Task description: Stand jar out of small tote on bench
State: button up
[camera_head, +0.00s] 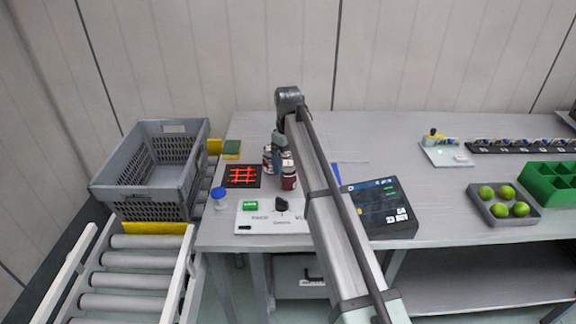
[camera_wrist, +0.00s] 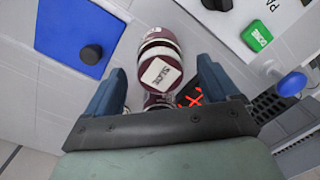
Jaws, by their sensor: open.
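A jar (camera_head: 289,178) with a maroon body and white label stands on the bench (camera_head: 330,140) beneath my gripper. In the wrist view the jar (camera_wrist: 158,72) shows its maroon top with a white label, in line with the gap between the fingers. More jars or jar parts (camera_head: 267,158) show just left of it, partly hidden by my gripper. My gripper (camera_head: 283,150) also shows in the wrist view (camera_wrist: 160,75), its two blue-grey fingers spread apart with a gap around the jar. Whether they touch it I cannot tell. A grey slatted tote (camera_head: 150,205) stands at the left; no jar shows in it.
A black pad with red lines (camera_head: 242,176), a blue-topped item (camera_head: 219,195) and a white panel with a green button (camera_head: 250,206) lie near the jar. A dark display box (camera_head: 378,208) stands to the right. Rollers (camera_head: 130,280) run at left. Green fruit tray (camera_head: 505,205) is far right.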

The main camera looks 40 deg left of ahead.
notch_tip(320, 180, up, 10)
jog(key=shift+w+a, duration=0.15)
dwell(0.5)
